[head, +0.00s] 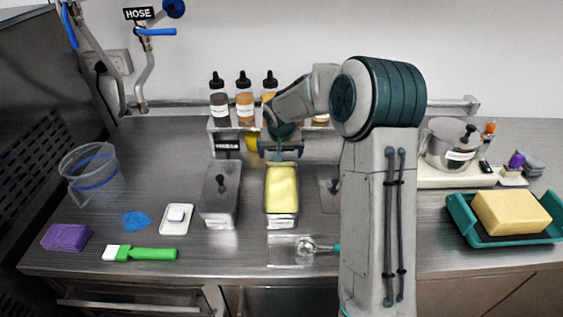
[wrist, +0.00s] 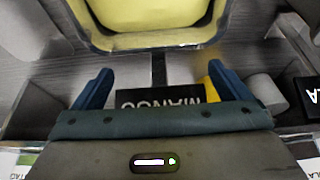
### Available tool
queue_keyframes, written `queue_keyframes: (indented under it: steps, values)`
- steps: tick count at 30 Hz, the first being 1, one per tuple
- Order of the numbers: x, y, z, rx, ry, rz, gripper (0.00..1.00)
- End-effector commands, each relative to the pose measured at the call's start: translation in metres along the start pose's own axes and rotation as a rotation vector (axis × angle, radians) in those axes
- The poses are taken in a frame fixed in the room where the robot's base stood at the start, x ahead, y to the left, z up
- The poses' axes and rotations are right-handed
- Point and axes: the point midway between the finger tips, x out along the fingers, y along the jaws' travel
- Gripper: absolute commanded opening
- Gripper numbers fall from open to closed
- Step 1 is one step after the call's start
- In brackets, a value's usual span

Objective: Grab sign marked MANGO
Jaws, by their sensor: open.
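The MANGO sign is a small black plate with white letters, upside down in the wrist view (wrist: 158,97). It lies between the two blue fingers of my gripper (wrist: 162,86), which are apart with visible space on both sides of the sign. The palm edge hides the sign's lower part. In the head view my gripper (head: 281,152) is low behind the yellow-filled tub (head: 282,222), in front of the bottle rack, and the sign cannot be made out there.
Another black sign (head: 227,145) stands left of my gripper, beside a yellow item (head: 252,142). Dropper bottles (head: 244,105) stand on the rack behind. A lidded grey tub (head: 220,195) is left of the yellow one. A pot (head: 447,145) stands far right.

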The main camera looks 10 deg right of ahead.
Motion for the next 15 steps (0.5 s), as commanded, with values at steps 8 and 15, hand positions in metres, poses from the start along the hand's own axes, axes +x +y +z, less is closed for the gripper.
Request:
queue_keyframes:
  steps: [8,15]
  values:
    - [-0.0003,0.0001,-0.0002,0.000,0.001,0.000,0.66]
    - [-0.0007,0.0001,-0.0004,0.000,0.001,0.000,0.46]
